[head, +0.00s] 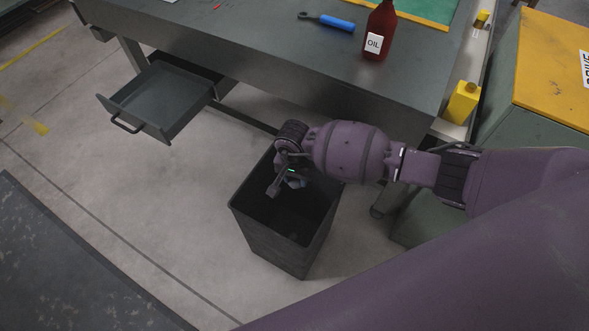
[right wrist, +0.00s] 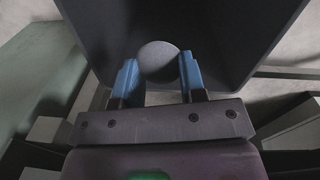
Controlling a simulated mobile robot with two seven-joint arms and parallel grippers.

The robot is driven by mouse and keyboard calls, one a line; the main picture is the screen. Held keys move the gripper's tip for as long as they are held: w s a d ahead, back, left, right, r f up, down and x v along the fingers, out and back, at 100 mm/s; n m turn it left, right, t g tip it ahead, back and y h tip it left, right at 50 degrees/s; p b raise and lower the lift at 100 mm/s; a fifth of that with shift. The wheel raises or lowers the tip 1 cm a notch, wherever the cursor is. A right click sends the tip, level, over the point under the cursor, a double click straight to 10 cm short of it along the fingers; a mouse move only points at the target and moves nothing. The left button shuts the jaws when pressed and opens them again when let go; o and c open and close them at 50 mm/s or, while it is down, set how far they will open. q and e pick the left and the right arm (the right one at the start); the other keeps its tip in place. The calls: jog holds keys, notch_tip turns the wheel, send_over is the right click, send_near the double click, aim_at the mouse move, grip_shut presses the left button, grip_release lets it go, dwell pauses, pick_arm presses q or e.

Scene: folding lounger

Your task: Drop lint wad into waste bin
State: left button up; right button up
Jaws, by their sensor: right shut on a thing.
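The waste bin (head: 285,247) is a dark, open-topped square bin on the floor in front of the workbench. My right gripper (head: 284,187) is over the bin's opening and points down into it. In the right wrist view, the lint wad (right wrist: 159,62) is a round grey ball held between the two blue fingertips of the right gripper (right wrist: 158,75). The dark bin walls (right wrist: 240,35) surround it in that view. In the head view the wad is mostly hidden by the gripper. My left gripper does not show.
A grey workbench (head: 240,45) stands behind the bin, with an open drawer (head: 165,95) at its left. A red oil bottle (head: 379,30) and a blue-handled tool (head: 328,21) are on top. A green cabinet (head: 500,110) stands at the right. The floor left of the bin is clear.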

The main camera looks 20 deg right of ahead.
jog(key=o, duration=0.8)
jog(key=shift+o, duration=0.9)
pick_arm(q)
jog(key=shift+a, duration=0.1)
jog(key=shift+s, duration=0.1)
pick_arm(e)
jog(key=r+p, duration=0.1)
jog(key=r, duration=0.5)
jog(key=r+p, duration=0.1)
jog(key=r, duration=0.2)
jog(key=shift+w+a+r+p, duration=0.2)
jog(key=shift+w+r+p, duration=0.1)
jog(key=shift+r, duration=0.1)
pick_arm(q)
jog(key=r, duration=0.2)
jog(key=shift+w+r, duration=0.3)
pick_arm(e)
jog(key=shift+s+r, duration=0.1)
jog(key=shift+r, duration=0.4)
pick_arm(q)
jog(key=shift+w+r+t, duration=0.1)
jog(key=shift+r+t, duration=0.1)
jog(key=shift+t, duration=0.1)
